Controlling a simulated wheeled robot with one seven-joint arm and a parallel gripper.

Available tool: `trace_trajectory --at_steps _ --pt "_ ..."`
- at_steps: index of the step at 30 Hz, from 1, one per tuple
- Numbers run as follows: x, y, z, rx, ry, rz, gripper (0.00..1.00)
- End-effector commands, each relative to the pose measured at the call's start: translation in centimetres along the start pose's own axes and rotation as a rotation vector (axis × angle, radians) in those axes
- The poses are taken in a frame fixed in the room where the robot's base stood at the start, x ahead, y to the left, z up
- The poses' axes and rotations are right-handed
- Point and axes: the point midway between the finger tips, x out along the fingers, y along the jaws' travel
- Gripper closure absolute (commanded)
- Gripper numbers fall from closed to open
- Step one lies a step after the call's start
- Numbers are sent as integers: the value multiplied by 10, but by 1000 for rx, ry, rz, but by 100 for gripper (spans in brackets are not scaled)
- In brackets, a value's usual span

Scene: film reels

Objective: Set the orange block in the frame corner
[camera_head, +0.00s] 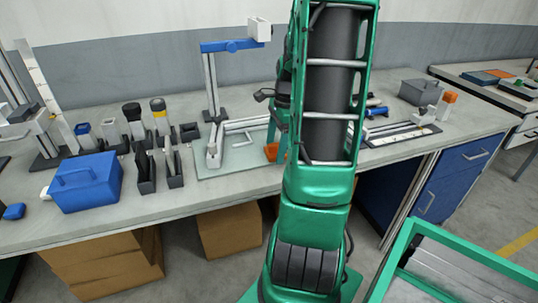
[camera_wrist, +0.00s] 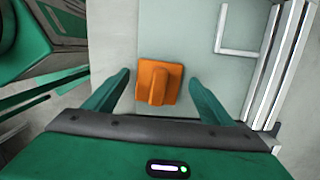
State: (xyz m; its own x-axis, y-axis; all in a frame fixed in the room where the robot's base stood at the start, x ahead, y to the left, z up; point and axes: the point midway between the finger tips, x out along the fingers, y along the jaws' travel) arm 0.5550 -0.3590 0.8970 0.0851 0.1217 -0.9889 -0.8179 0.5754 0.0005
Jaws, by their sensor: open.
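The orange block (camera_wrist: 172,78) lies on the pale plate (camera_wrist: 200,30) in the wrist view. It has a square base with a raised grip. My gripper (camera_wrist: 160,85) is open, with one green finger on each side of the block and gaps between. The white frame corner (camera_wrist: 238,53), an L-shaped strip, lies on the plate to the right and above the block. In the head view the block (camera_head: 271,152) shows partly behind my arm, and the frame corner (camera_head: 240,138) lies on the glassy plate (camera_head: 232,170). My gripper is mostly hidden there.
A post with a blue arm (camera_head: 232,46) stands behind the plate. A white rail (camera_wrist: 277,65) runs along the plate's right side in the wrist view. A blue box (camera_head: 86,185) and dark holders (camera_head: 160,165) stand left. A grey box (camera_head: 420,92) stands right.

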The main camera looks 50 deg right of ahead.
Motion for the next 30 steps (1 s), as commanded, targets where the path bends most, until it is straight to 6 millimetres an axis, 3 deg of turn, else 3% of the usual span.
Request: trace_trajectory --at_steps 2,8,11,22,28,30 --pt "0 0 0 0 0 0 23" --pt "0 0 0 0 0 0 71" --pt "0 0 0 0 0 -1 80" --pt "-9 -1 2 0 1 -2 80" --pt "-40 -1 6 -3 2 -5 80" --pt "-48 7 20 -6 1 -3 80"
